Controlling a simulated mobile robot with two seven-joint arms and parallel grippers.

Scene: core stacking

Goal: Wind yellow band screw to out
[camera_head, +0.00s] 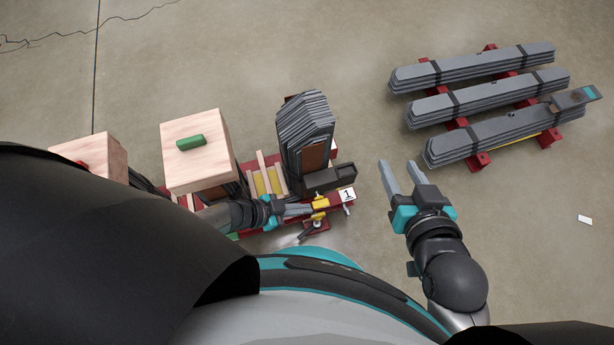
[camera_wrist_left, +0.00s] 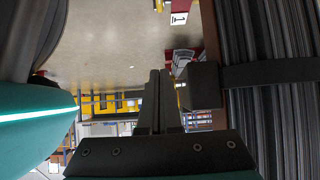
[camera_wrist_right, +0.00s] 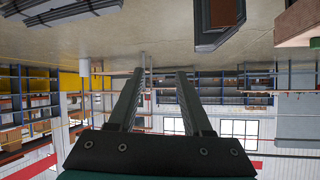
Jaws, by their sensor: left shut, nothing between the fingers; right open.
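The yellow band (camera_head: 320,203) sits on the red stacking base, beside a white label marked 1 (camera_head: 348,195). A grey screw or lever part shows just below it; its exact shape is too small to tell. My left gripper (camera_head: 308,209) is shut and empty, its tips at the left side of the yellow band; I cannot tell whether they touch. In the left wrist view its fingers (camera_wrist_left: 159,74) lie together, with the label (camera_wrist_left: 178,18) beyond them. My right gripper (camera_head: 397,162) is open and empty to the right of the base; its fingers stand apart in the right wrist view (camera_wrist_right: 160,74).
An upright stack of grey laminations (camera_head: 305,130) stands behind the yellow band. Bundles of grey plates (camera_head: 470,70) lie on red supports at right. The floor between is clear.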

